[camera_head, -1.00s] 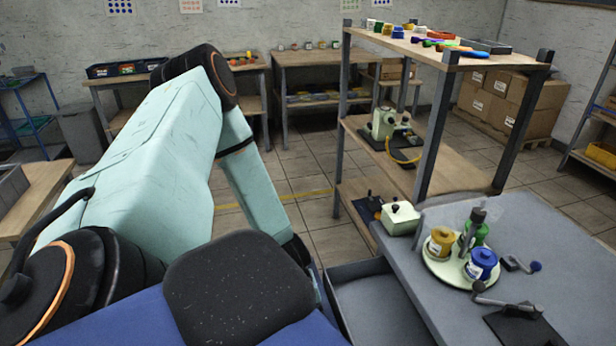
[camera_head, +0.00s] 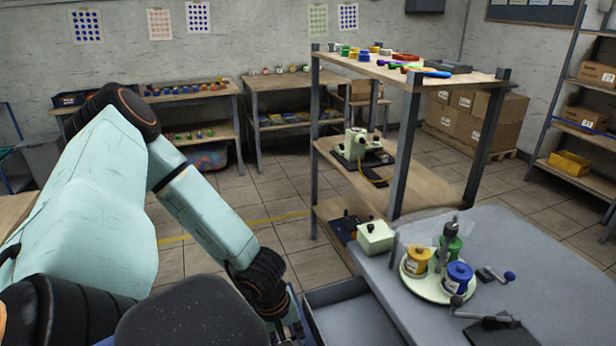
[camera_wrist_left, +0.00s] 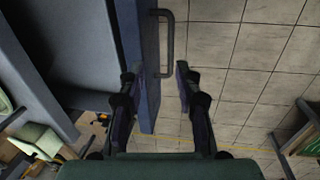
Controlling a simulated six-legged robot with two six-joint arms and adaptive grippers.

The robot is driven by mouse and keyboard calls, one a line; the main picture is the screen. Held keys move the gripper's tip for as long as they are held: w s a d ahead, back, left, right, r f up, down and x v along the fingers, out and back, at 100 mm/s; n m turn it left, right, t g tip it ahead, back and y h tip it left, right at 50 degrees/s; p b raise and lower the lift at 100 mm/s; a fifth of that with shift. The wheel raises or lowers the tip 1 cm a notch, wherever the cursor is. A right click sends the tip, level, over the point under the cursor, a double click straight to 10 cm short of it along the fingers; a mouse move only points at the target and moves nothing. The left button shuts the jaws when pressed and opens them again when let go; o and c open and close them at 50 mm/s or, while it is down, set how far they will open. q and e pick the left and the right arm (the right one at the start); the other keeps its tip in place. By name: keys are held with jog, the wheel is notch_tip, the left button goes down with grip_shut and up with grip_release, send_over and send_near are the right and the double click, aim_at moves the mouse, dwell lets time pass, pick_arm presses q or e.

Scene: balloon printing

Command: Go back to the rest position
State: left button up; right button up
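My left arm comes in from the left in the head view and reaches down to the open grey drawer (camera_head: 345,312) beside the table. Its gripper is mostly hidden behind the wrist at the bottom edge there. In the left wrist view my left gripper (camera_wrist_left: 156,78) is open, its two fingers apart. The drawer's blue-grey front panel (camera_wrist_left: 149,100) with a dark bar handle (camera_wrist_left: 168,42) shows in the gap between the fingers. I cannot tell whether the fingers touch the panel. Nothing is seen clamped. My right gripper is not in view.
The grey table (camera_head: 500,235) holds a round pale tray (camera_head: 407,284) with yellow, green and blue pots. A wooden shelf unit (camera_head: 460,82) stands behind it. A pale box (camera_head: 375,238) sits near the table's left edge. Tiled floor (camera_head: 305,262) is clear behind my arm.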

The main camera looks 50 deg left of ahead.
pick_arm(q)
jog(key=s+d+f+m+g+b, duration=0.2)
jog(key=s+d+f+m+b, duration=1)
jog(key=d+f+m+b, duration=0.1)
notch_tip(320, 180, down, 3)
jog(key=shift+s+d+r+y, duration=0.2)
jog(key=shift+s+d+y, duration=0.15)
jog(key=shift+d, duration=0.35)
